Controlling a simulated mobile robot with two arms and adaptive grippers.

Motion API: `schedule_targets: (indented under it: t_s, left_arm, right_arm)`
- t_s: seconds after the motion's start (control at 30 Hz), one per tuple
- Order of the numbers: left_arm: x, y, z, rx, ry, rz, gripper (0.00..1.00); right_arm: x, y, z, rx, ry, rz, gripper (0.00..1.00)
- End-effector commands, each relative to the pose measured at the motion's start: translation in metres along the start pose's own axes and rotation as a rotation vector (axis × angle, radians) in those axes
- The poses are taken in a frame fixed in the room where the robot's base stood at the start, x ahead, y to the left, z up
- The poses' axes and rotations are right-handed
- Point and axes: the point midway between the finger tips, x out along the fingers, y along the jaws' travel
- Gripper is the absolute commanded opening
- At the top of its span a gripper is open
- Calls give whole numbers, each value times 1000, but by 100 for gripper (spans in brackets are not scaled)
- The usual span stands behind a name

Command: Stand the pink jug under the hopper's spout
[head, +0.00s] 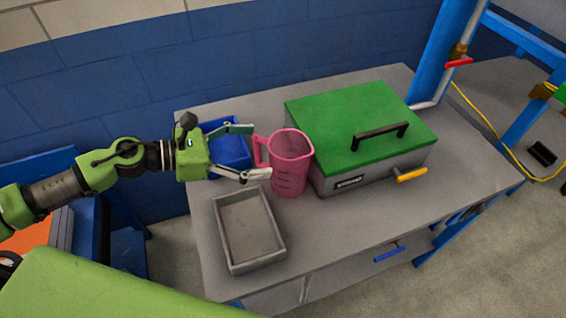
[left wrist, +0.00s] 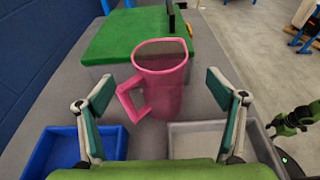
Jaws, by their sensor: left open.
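The pink jug (head: 290,165) stands upright on the grey table, its handle facing left toward my left gripper. My left gripper (head: 258,150) is open, its fingers pointing at the jug's handle side. In the left wrist view, the jug (left wrist: 163,85) stands ahead of the open fingers (left wrist: 160,112), with its handle at the left. The gripper does not hold it. I cannot clearly make out a hopper spout. A grey box with a green lid (head: 365,125) and a yellow lever (head: 411,175) stands just right of the jug. A green and black arm part shows at the left wrist view's right edge.
A blue bin (head: 232,160) stands behind my left gripper, and a grey tray (head: 222,225) sits in front of it. A pipe with a red handle (head: 459,63) rises by a blue post at the back right. The table's front right is clear.

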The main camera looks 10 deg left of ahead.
Motion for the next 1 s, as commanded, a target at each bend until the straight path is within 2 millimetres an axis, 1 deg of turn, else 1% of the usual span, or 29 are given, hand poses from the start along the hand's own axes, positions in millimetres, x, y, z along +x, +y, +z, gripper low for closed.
schedule_targets:
  t_s: [0.03,0.13,0.27,0.33,0.5,0.63,0.73,0.93,0.97,1.0]
  left_arm:
    - [5,1,5,1,-4,1,86]
    - [13,0,4,2,-2,-1,86]
    - [18,-1,3,2,0,-3,86]
    - [22,0,5,2,-2,-2,86]
    - [46,0,10,1,-4,-2,86]
    - [62,0,6,1,-2,-3,86]
    - [68,0,4,2,0,-2,86]
    - [69,0,2,2,1,-2,86]
    - [69,0,2,2,1,-2,84]
    - [69,0,2,2,1,-2,73]
  right_arm:
    - [-6,0,0,0,-1,-1,40]
    - [-8,-1,0,0,-1,-2,40]
    - [-10,-3,0,0,-1,-4,40]
    - [-16,-4,-1,1,-1,-5,40]
    - [-36,-6,-3,1,-1,-8,40]
    - [-41,-6,-4,1,-1,-8,40]
    - [-42,-6,-4,1,-1,-7,40]
    - [-41,-5,-3,1,-1,-7,40]
    - [-41,-5,-3,0,-1,-7,40]
    - [-41,-5,-3,0,-1,-7,40]
